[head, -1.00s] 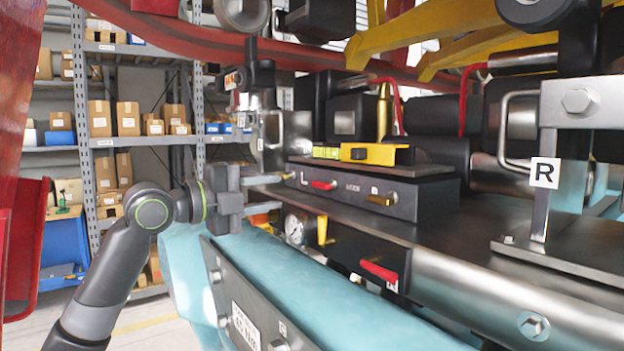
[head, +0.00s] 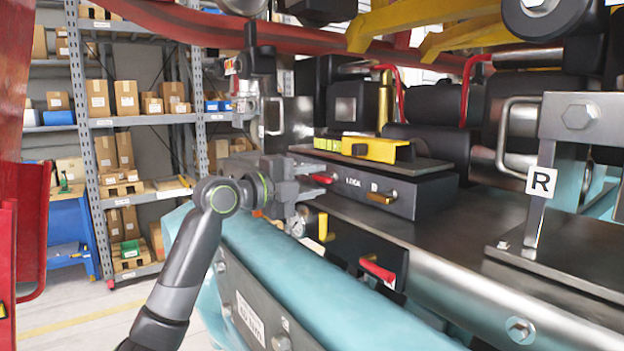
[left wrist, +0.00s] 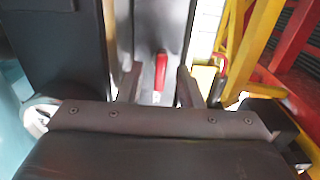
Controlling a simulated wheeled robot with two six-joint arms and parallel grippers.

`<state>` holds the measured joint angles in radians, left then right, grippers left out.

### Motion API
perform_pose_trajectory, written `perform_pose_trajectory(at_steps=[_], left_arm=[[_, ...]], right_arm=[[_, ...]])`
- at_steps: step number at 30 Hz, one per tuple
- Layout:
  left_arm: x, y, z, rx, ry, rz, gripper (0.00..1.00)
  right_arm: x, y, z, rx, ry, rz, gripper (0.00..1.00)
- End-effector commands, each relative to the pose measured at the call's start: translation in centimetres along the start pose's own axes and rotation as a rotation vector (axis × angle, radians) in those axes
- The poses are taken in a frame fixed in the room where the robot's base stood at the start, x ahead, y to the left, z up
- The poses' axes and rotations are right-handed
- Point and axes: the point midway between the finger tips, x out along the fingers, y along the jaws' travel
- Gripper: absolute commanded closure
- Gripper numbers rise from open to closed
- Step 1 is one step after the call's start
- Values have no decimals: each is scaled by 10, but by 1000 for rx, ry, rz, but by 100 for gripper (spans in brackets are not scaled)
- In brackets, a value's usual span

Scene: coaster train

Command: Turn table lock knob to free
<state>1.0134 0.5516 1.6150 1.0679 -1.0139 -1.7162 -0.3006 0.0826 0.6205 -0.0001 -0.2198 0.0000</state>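A dark box (head: 412,202) with a label reading like LOCK stands on the metal table. In the left wrist view, the red knob (left wrist: 160,72) lies between the two spread fingers (left wrist: 158,88), with gaps on both sides. I cannot tell which knob is the table lock. My right gripper is not in view.
A yellow level (head: 375,149) lies on top of the box. Below are a gauge (head: 297,222), a yellow lever (head: 323,227) and a red handle (head: 377,269). A teal padded tube (head: 300,275) runs in front.

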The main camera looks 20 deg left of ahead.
Motion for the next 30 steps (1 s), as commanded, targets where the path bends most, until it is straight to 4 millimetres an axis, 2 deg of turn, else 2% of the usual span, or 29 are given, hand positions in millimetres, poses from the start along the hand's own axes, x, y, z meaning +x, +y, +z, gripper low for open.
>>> perform_pose_trajectory(at_steps=[2, 10, 20, 30], left_arm=[[0, 0, 0, 0, 0, 0, 67], [0, 0, 0, 0, 0, 0, 100], [0, 0, 0, -21, 0, 0, 100], [0, 1, 0, -210, 0, 1, 100]], right_arm=[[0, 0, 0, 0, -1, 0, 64], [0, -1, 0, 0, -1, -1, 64], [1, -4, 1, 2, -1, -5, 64], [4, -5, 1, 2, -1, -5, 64]])
